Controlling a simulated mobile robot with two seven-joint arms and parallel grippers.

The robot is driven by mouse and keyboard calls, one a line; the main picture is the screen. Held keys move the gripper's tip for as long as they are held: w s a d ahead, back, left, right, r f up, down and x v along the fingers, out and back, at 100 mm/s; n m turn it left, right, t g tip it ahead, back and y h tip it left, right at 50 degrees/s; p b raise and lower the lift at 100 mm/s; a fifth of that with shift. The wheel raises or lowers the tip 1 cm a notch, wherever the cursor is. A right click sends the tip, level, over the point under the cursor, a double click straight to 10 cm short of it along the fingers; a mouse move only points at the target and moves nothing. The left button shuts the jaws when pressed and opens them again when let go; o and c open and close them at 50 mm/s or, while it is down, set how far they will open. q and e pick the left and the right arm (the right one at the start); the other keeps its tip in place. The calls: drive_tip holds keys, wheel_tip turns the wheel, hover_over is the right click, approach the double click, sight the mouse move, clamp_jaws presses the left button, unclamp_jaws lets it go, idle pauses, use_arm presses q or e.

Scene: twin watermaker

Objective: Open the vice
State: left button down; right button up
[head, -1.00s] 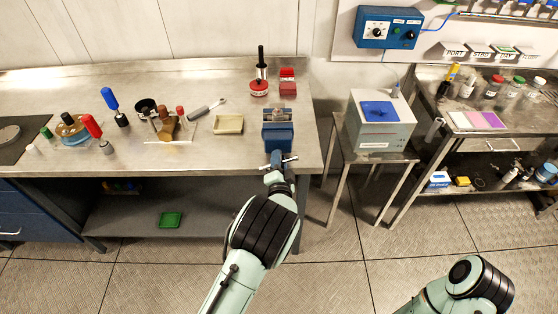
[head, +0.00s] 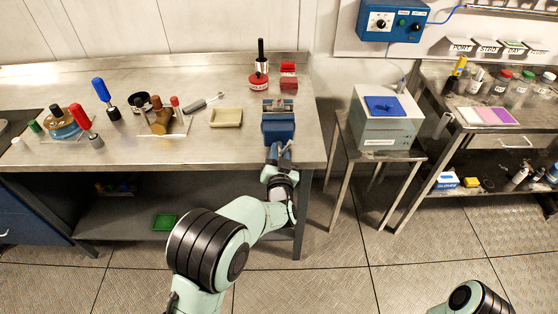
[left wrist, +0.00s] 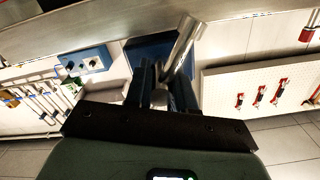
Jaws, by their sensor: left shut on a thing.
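The blue vice (head: 278,124) is fixed at the front edge of the steel bench, near its right end. Its metal jaws are at the top, and I cannot tell how far apart they are. My left gripper (head: 277,163) is at the front of the vice, shut on the vice handle (head: 286,149), a metal bar that now stands tilted. In the left wrist view the handle (left wrist: 182,45) rises at a slant from between the fingers (left wrist: 161,90), with the blue vice body (left wrist: 150,50) behind it. My right gripper is out of view; only part of that arm shows at lower right.
A beige tray (head: 226,118) stands left of the vice. Red blocks (head: 288,75) and a red-based black-handled tool (head: 259,70) are behind it. A grey box with a blue top (head: 388,110) stands on a small table to the right. The floor in front is clear.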

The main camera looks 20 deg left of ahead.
use_arm(q)
drive_tip(key=shift+d+f+n+b, duration=0.1)
drive_tip(key=shift+f+n+b, duration=0.05)
drive_tip(key=shift+n+b, duration=0.35)
drive_tip(key=n+b, duration=0.3)
drive_tip(key=shift+n, duration=0.3)
drive_tip(key=n+b, duration=0.3)
drive_tip(key=shift+n, duration=0.4)
drive_tip(key=n+b, duration=0.6)
drive_tip(key=n, duration=0.1)
drive_tip(key=shift+r+n, duration=0.2)
drive_tip(key=shift+n, duration=0.1)
drive_tip(key=shift+r+n+b, duration=0.1)
drive_tip(key=shift+n+b, duration=0.5)
drive_tip(key=shift+n, duration=0.1)
drive_tip(key=shift+r+n, duration=0.1)
drive_tip(key=shift+n, duration=0.2)
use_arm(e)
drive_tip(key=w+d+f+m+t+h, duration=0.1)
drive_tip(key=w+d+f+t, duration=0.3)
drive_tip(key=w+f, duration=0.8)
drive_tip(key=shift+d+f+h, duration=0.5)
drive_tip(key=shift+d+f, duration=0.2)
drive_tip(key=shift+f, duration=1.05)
